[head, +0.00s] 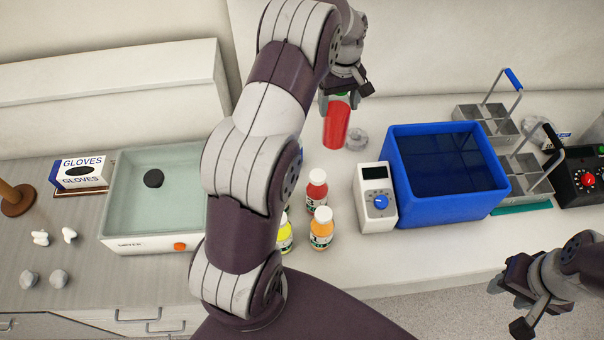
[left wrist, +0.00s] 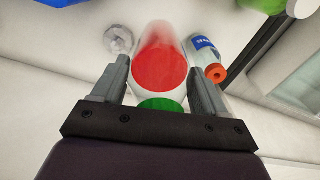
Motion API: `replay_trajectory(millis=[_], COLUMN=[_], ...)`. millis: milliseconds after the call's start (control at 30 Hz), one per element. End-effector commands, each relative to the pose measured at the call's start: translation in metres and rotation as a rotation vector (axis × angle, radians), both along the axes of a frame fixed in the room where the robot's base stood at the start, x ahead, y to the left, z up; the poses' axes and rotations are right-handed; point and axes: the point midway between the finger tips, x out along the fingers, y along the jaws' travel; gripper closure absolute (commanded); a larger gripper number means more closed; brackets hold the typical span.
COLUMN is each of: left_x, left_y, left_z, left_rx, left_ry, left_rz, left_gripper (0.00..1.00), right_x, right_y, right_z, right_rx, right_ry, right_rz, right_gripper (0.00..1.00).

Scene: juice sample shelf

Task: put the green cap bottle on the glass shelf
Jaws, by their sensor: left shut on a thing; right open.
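The green cap bottle (head: 336,126), with red contents, is held in the air by my left gripper (head: 342,98) above the back of the counter. Its green cap (left wrist: 162,104) is between the fingers of my left gripper (left wrist: 160,88) in the left wrist view. The red body points away from the wrist and looks blurred. My right gripper (head: 522,292) is open and empty at the lower right. I cannot pick out the glass shelf with certainty; a dark-edged clear panel (left wrist: 298,82) shows at the right of the left wrist view.
Bottles with red (head: 316,190), orange (head: 321,230) and yellow (head: 285,236) contents stand on the counter. A white device (head: 371,184), blue water bath (head: 450,212) and wire-handled racks (head: 482,112) lie to the right. A dryer tray (head: 120,220) is left. My left arm hides the middle.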

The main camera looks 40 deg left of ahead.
Motion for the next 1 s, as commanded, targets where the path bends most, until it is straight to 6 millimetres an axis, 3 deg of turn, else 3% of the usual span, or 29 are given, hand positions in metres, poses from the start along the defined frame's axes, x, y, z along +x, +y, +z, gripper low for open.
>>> replay_trajectory(millis=[67, 233, 500, 667, 900, 1000], left_x=[-0.012, -0.049, -0.098, -0.107, -0.107, -0.106], left_y=[0.003, 0.009, 0.017, 0.018, 0.018, 0.018], left_z=[-0.017, -0.024, -0.055, -0.067, -0.102, -0.105], left_rx=[0.000, 0.000, 0.000, 0.000, 0.000, 0.001], left_ry=[-0.003, 0.003, 0.001, 0.001, 0.001, -0.001], left_rz=[0.002, 0.003, 0.001, 0.000, 0.000, 0.000], left_gripper=[1.00, 1.00, 1.00, 1.00, 1.00, 1.00], right_x=[0.000, 0.000, 0.000, 0.000, 0.000, 0.000], right_y=[0.000, 0.000, 0.000, 0.000, 0.000, 0.000], right_z=[-0.026, -0.007, 0.013, 0.018, 0.032, 0.031], right_rx=[0.000, 0.000, 0.000, 0.000, 0.000, 0.000], right_ry=[0.001, 0.000, 0.000, 0.000, 0.000, 0.000], right_rz=[0.000, 0.000, 0.000, 0.000, 0.000, 0.000], right_gripper=[0.57, 0.57, 0.57, 0.57, 0.57, 0.57])
